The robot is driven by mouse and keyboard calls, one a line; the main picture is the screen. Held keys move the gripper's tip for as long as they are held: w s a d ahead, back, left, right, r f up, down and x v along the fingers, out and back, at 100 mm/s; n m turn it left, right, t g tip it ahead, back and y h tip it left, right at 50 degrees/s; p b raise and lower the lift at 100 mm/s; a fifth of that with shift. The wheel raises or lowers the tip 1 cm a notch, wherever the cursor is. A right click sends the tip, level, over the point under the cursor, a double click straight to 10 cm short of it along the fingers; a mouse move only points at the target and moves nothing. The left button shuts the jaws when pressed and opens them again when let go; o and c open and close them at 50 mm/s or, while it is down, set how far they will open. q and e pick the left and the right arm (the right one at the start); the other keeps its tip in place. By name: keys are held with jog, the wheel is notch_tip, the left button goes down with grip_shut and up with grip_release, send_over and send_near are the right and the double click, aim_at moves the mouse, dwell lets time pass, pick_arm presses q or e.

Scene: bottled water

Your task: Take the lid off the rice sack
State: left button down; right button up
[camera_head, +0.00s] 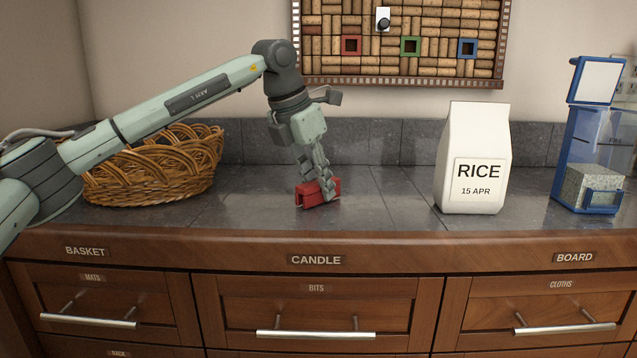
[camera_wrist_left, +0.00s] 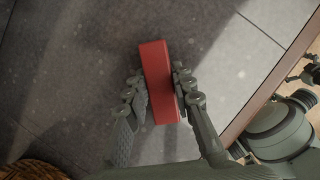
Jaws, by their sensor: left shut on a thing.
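The rice sack (camera_head: 473,150) is a white upright pack with a folded top and a label reading RICE, 15 APR. It stands on the counter right of centre. I see no separate lid on it. My left gripper (camera_head: 318,188) points down at the counter, well left of the sack, and is shut on a red piece (camera_head: 308,197). In the left wrist view the red piece (camera_wrist_left: 161,85) is a long bar between the two fingers. I cannot tell whether it is the sack's lid.
A wicker basket (camera_head: 155,170) stands at the left, behind my left arm. A blue-framed dispenser (camera_head: 590,150) stands right of the sack. A cork board (camera_head: 405,45) hangs behind. Counter between the red piece and the sack is clear. Drawers are below the front edge.

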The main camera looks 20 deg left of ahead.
pick_arm(q)
jog(key=shift+f, duration=0.1)
jog(key=c, duration=1.3)
grip_release()
jog(key=shift+r, duration=0.25)
jog(key=v, duration=1.1)
jog(key=shift+s+r, duration=0.25)
jog(key=shift+r, duration=0.05)
